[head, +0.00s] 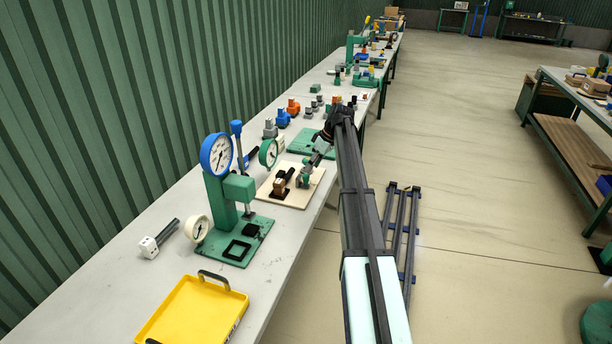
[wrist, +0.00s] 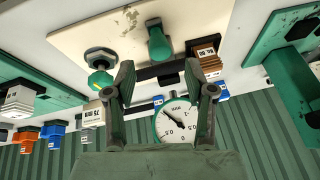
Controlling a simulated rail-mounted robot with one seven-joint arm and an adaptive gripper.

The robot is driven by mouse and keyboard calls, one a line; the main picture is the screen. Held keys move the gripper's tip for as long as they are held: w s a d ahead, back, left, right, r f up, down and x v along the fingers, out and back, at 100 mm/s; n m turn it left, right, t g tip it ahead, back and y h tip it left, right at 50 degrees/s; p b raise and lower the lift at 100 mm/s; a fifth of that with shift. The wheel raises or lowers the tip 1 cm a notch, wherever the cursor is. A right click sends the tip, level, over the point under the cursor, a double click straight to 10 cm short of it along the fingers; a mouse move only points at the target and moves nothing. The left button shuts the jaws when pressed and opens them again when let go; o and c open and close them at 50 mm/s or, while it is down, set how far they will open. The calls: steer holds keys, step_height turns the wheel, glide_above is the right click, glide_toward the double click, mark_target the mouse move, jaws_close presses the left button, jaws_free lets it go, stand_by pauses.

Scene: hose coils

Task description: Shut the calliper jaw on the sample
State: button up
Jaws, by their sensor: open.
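A beige board (head: 306,193) on the bench carries the calliper fixture; it also shows in the wrist view (wrist: 75,35). In the wrist view a black bar (wrist: 153,73) lies along the board with a green upright piece (wrist: 159,43) beside it, which looks like the jaw. A brown labelled block (wrist: 206,52), likely the sample, is near the right fingertip; it also shows in the head view (head: 279,186). A green knob on a hexagonal base (wrist: 100,62) is near the left fingertip. My gripper (wrist: 162,70) is open, with nothing visibly held; the head view shows it small over the board (head: 314,164).
A green-rimmed dial gauge (head: 268,153) stands behind the board. A green press with a blue dial (head: 217,155) and a yellow tray (head: 195,312) are nearer on the bench. Several orange and grey items (head: 293,107) stand farther back. The aisle floor (head: 470,170) at right is clear.

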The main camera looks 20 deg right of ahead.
mark_target(307, 175)
steer(key=p+x, duration=0.1)
steer(key=x, duration=0.5)
steer(key=shift+a+f, duration=0.15)
steer(key=shift+f, duration=0.15)
